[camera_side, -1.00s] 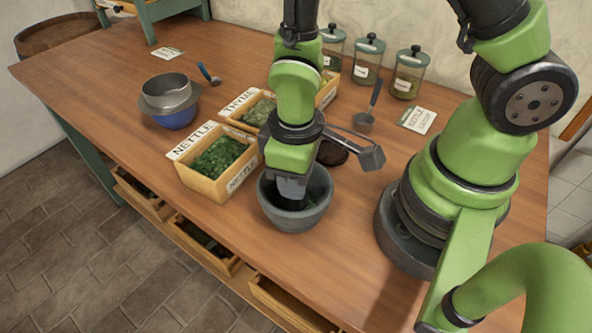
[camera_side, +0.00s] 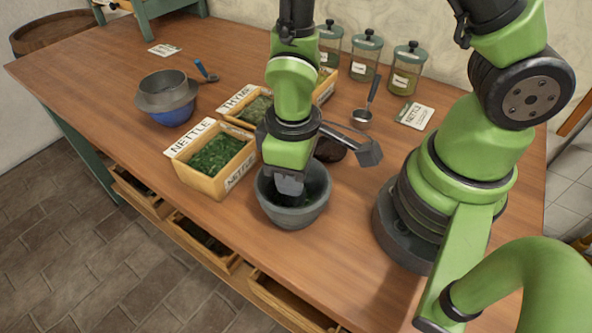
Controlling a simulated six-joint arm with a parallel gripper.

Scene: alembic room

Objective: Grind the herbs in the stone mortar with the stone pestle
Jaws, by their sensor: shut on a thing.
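The grey stone mortar (camera_side: 300,216) stands on the wooden bench, left of my arm's base. My gripper (camera_side: 290,184) points down into the mortar's mouth, toward its left side. It is shut on the stone pestle (camera_side: 283,200), a dark shape mostly hidden by the jaws and the mortar's rim. A little green herb (camera_side: 308,200) shows inside the mortar, right of the pestle. How finely it is ground cannot be told.
A wooden box of nettle (camera_side: 214,160) stands close left of the mortar, with a thyme box (camera_side: 250,108) behind it. A blue bowl with a metal sieve (camera_side: 168,98), a scoop (camera_side: 363,115) and lidded jars (camera_side: 405,72) stand farther back.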

